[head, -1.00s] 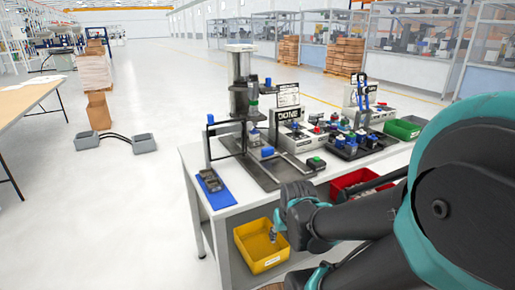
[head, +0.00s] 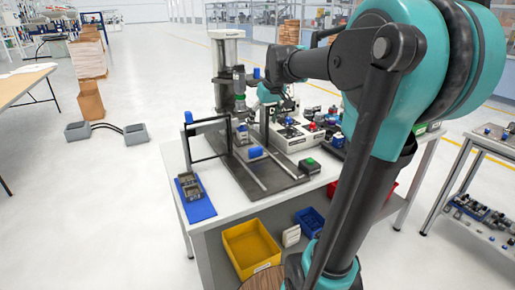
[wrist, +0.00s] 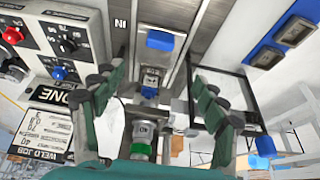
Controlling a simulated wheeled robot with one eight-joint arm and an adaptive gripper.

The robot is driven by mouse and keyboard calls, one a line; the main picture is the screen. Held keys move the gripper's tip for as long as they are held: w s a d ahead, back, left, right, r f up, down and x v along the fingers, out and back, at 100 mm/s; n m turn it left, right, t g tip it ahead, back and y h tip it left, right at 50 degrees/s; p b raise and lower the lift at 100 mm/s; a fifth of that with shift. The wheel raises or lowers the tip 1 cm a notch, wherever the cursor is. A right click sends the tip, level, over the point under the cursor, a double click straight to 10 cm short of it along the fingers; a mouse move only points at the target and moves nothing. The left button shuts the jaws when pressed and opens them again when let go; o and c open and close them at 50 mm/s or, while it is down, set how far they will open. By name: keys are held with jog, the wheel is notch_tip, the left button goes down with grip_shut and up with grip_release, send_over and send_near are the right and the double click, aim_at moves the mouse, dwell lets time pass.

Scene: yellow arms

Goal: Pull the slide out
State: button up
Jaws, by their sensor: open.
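The slide is a carriage with a blue front block (head: 255,152), on a dark plate with metal rails beneath the grey press column (head: 228,95). The wrist view shows the blue block (wrist: 160,40) upper centre, with a small metal part (wrist: 150,80) behind it. My gripper (wrist: 158,75) is open. Its dark green fingers stand apart to the left and right of the slide's line in that view, and hold nothing. In the head view my gripper (head: 272,94) is beside the press, above the slide; my arm partly hides the bench's right side.
A black guard frame (head: 208,122) with a blue knob stands left of the slide. A green-button box (head: 309,166) sits to the right, a white control box (head: 300,138) behind. A blue mat (head: 199,210) holds a metal part. A yellow bin (head: 250,250) is below the bench.

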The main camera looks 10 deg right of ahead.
aim_at(256, 148)
jog(key=x, duration=1.6)
jog(key=shift+w+f, duration=0.15)
jog(key=shift+f, duration=0.2)
grip_shut()
jog(key=s+d, duration=0.2)
jog(key=s, duration=0.4)
jog(key=s+d, duration=0.2)
jog(key=s, duration=0.4)
jog(key=s+d, duration=0.2)
jog(key=s, duration=0.4)
jog(key=shift+s+f, duration=0.1)
jog(key=shift+s, duration=0.15)
grip_release()
